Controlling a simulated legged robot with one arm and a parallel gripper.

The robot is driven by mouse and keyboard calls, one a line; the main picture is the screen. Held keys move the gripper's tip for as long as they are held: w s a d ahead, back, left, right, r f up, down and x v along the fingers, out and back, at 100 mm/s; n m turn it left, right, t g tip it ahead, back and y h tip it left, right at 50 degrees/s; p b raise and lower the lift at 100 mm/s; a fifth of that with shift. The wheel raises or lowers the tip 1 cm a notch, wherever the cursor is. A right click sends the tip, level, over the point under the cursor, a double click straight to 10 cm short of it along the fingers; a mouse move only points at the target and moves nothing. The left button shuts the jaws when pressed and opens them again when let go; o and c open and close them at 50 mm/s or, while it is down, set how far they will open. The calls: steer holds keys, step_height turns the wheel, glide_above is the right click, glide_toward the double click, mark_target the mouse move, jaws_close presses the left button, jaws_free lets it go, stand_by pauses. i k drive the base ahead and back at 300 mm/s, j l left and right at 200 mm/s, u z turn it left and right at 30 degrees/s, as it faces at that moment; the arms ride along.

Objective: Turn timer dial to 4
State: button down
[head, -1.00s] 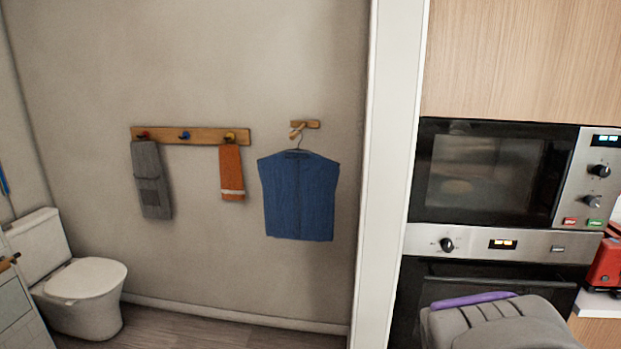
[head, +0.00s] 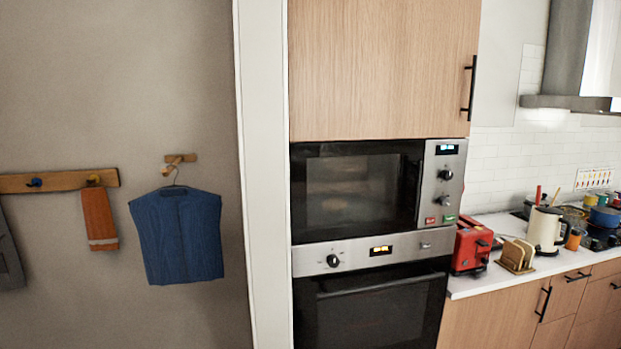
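The microwave (head: 360,190) is built into the cabinet in the middle of the head view, with its door shut. Its right-hand panel has a small lit display, a black round dial (head: 446,174) and a second dial (head: 444,200) below it. An oven (head: 380,300) sits under the microwave, with one round dial (head: 333,261) at the left of its panel and a lit display. I cannot tell which of these dials is the timer, and their marks are too small to read. My gripper is not in view.
A red toaster (head: 470,248), a wooden rack (head: 516,256) and a cream kettle (head: 546,230) stand on the counter to the right. A white post (head: 262,180) borders the cabinet on the left. A blue vest (head: 180,238) hangs on the wall.

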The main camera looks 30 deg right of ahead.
mark_target(446, 175)
steer(key=z, duration=1.6)
